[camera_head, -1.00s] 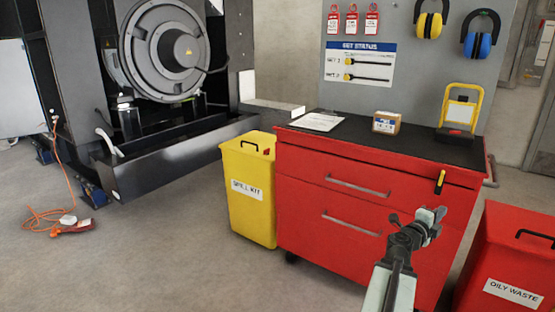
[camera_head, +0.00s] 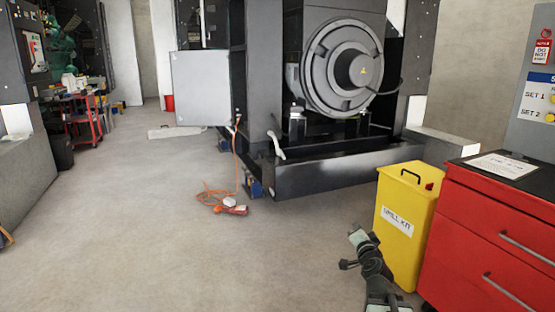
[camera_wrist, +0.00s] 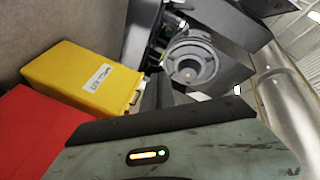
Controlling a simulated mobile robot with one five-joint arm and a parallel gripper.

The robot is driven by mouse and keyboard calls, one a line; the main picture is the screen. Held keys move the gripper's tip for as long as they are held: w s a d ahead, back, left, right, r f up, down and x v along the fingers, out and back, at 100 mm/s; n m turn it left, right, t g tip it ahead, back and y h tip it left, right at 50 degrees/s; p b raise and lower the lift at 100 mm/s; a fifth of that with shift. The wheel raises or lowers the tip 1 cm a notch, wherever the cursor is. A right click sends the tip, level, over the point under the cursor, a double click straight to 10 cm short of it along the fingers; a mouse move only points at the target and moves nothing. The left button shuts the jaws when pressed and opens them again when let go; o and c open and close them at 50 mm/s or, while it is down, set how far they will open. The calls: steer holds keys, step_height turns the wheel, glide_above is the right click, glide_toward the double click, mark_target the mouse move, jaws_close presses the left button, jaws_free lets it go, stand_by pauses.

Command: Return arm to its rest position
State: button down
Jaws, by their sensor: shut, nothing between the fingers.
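My gripper (camera_head: 360,238) shows at the lower right in the head view, in front of the yellow spill kit bin. It is shut with nothing held. The arm is low in the picture, and its lower part runs out of the bottom edge.
The yellow spill kit bin (camera_head: 404,228) and red drawer cabinet (camera_head: 488,250) stand close on the right. The genset (camera_head: 345,68) is ahead. An orange cable (camera_head: 214,196) lies on the floor. Open floor spreads to the left, with a red cart (camera_head: 88,120) beyond.

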steer(key=a+f+n+g+y, duration=0.2)
steer(key=a+f+n+y, duration=0.1)
steer(key=a, duration=0.4)
steer(key=a+f+n+g+y, duration=0.1)
steer(key=a+f+n+y, duration=0.15)
steer(key=a, duration=0.55)
steer(key=s+a+f+n+g, duration=0.5)
steer(key=s+a+f, duration=0.1)
steer(key=a+f, duration=0.25)
steer(key=s+d+f+g+h, duration=0.1)
steer(key=s+d+f+g, duration=0.15)
steer(key=s, duration=0.25)
steer(key=s+d+f+n+g+h, duration=0.1)
steer(key=s+d+f+g, duration=0.1)
steer(key=s+f+g, duration=0.15)
steer(key=s+d+f+g+h, duration=0.1)
steer(key=s+d+f+g, duration=0.1)
steer(key=s, duration=0.3)
step_height(320, 180, up, 37)
steer(key=s+p, duration=0.2)
steer(key=p, duration=3.4)
steer(key=shift+s+d+g+p, duration=0.25)
steer(key=shift+d+g+p, duration=0.05)
steer(key=shift+g+p, duration=0.1)
